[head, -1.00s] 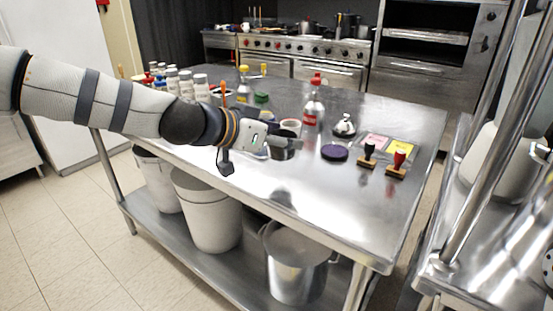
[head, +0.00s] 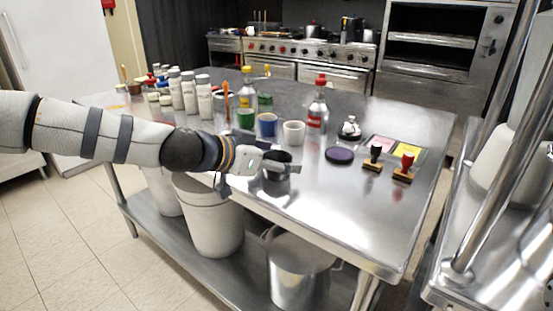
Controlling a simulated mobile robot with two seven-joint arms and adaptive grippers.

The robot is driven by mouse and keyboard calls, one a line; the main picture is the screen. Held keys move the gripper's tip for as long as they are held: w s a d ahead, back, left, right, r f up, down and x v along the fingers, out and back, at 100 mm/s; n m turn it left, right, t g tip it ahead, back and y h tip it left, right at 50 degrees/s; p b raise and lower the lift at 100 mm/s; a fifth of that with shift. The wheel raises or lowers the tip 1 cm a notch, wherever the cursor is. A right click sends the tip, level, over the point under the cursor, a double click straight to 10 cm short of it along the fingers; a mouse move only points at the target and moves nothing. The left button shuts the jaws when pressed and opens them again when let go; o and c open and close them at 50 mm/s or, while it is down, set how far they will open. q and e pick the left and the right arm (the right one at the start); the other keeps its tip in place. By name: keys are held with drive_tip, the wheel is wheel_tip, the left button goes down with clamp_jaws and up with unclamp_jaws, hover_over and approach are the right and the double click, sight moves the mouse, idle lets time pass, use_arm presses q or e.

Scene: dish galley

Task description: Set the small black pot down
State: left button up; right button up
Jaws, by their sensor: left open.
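The small black pot (head: 276,186) is upright near the front edge of the steel table (head: 325,210), and it appears to rest on the tabletop. My left gripper (head: 286,168) is open, with its fingers at the pot's upper part, one on either side. The fingers partly hide the pot's rim, and I cannot tell whether they touch it. My right gripper is not in view.
Behind the pot stand a white cup (head: 293,133), a blue cup (head: 267,125), a green cup (head: 246,119) and a red-capped bottle (head: 317,115). To the right are a purple disc (head: 340,155), a bell (head: 350,129) and two stamps (head: 373,160). The front right tabletop is clear.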

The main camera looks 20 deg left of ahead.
use_arm(q)
drive_tip(key=r+p+v, duration=0.1)
drive_tip(key=p+v, duration=0.3)
drive_tip(key=v, duration=0.7)
drive_tip(key=s+d+f+n+g+y, duration=0.2)
drive_tip(key=s+f+g, duration=0.2)
drive_tip(key=s+f, duration=0.7)
drive_tip(key=s+d+f+n+g+y, duration=0.1)
drive_tip(key=s+d+f+g, duration=0.15)
drive_tip(key=s+f, duration=0.85)
drive_tip(key=s+a+f+n+g+y, duration=0.1)
drive_tip(key=s+a+f+g, duration=0.1)
drive_tip(key=s+f, duration=0.3)
drive_tip(key=s+a+f+n+g+y, duration=0.2)
drive_tip(key=s+f+g, duration=0.2)
drive_tip(key=s, duration=1)
drive_tip(key=shift+s+a+f, duration=0.25)
drive_tip(key=shift+a+f, duration=0.15)
drive_tip(key=shift+f, duration=0.6)
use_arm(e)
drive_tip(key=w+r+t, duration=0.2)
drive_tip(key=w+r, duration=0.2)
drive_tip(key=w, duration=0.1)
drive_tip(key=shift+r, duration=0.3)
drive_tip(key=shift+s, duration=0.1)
